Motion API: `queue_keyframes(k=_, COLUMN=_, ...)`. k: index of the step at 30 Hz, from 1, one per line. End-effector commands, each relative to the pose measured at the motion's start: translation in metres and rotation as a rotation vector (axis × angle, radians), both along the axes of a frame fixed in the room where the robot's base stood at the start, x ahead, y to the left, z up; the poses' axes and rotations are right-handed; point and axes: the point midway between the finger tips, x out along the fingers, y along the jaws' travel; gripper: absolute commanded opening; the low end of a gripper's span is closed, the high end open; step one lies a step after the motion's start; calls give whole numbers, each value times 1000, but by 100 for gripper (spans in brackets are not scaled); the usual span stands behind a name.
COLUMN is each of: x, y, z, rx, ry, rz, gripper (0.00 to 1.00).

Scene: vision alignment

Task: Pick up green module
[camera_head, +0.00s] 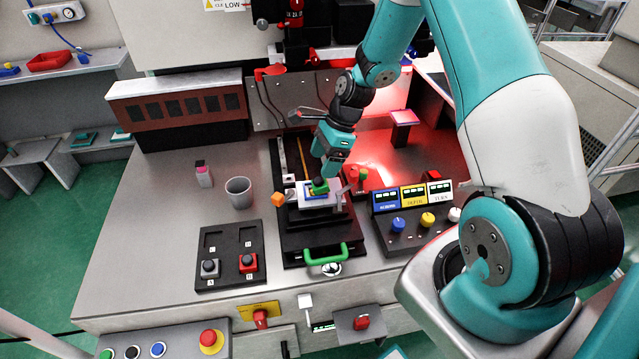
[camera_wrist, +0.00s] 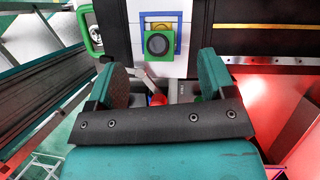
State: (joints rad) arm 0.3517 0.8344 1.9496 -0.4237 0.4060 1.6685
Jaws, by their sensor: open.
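The green module (camera_head: 319,187) has a dark round knob on top. It sits on a white block with a blue frame, on the black slide fixture (camera_head: 318,242) in the middle of the bench. In the wrist view the green module (camera_wrist: 148,57) is at the top centre, with the blue frame (camera_wrist: 177,41) around it. My gripper (camera_head: 326,172) is just above and behind it in the head view. In the wrist view my gripper (camera_wrist: 160,68) has its two teal fingers spread wide, with nothing between them. The module lies beyond the fingertips.
A black tray (camera_head: 229,236) at the left holds a grey and a red module. A control box (camera_head: 411,217) with coloured knobs is close on the right. A green handle (camera_head: 327,255) is at the fixture's front.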

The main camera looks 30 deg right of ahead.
Motion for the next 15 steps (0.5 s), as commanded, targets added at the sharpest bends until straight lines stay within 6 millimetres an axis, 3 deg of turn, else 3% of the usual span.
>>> queue_keyframes(k=15, x=-2, y=17, z=-52, rx=0, ry=0, rz=1, gripper=76)
